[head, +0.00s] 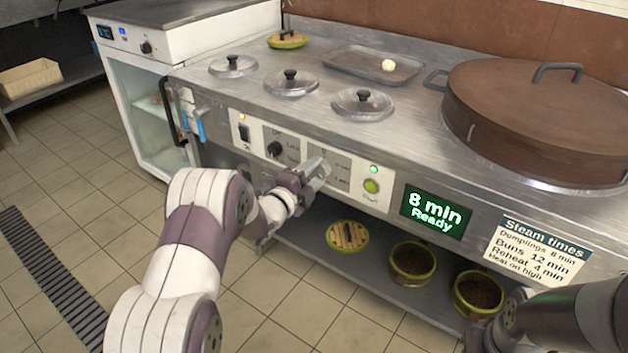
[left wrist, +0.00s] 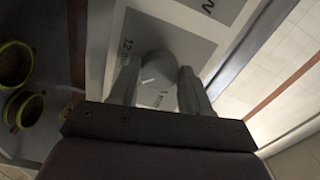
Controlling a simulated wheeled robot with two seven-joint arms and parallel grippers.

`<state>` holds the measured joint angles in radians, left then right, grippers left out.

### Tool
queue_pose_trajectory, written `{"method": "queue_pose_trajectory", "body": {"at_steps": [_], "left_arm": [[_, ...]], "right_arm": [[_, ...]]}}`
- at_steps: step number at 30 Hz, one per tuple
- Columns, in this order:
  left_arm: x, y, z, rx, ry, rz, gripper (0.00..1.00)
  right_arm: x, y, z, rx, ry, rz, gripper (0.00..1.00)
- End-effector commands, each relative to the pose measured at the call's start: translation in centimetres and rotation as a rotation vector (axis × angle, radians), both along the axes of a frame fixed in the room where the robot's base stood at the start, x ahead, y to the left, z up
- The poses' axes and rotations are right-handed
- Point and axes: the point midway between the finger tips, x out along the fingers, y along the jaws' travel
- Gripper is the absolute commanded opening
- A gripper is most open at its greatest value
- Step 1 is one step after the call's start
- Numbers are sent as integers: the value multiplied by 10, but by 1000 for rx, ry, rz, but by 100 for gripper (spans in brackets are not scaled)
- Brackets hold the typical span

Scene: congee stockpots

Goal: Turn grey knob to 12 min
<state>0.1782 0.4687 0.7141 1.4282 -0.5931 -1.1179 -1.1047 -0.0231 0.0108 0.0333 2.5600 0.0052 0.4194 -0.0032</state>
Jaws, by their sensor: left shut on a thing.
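The grey knob (left wrist: 158,66) sits on the front control panel and has a short white mark on its lower left side in the left wrist view. A "12 min" label (left wrist: 126,58) is printed left of it, and another, partly hidden label lies below it. My left gripper (head: 318,172) is at the panel, its two fingers on either side of the knob, shut on it; it hides the knob in the head view. The green display (head: 436,211) reads "8 min Ready". My right gripper (head: 492,332) is partly in view at the bottom right; its jaws cannot be made out.
A black knob (head: 275,149) and a switch (head: 244,133) lie left on the panel; a green button (head: 371,186) lies right. A steam times sheet (head: 537,250) lists buns at 12 min. A big lidded pot (head: 540,110) stands above. Baskets (head: 412,262) sit on the lower shelf.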

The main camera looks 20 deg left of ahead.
Motion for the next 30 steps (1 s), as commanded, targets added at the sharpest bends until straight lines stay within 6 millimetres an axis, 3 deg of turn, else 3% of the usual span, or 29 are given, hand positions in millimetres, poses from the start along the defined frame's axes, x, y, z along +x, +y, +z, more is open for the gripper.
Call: {"method": "queue_pose_trajectory", "body": {"at_steps": [18, 30], "left_arm": [[0, 0, -3, 497, -183, 0, 17], [0, -1, 0, 654, -237, 0, 17]], "right_arm": [[0, 0, -58, 0, 0, 0, 31], [0, 0, -76, 0, 0, 0, 31]]}}
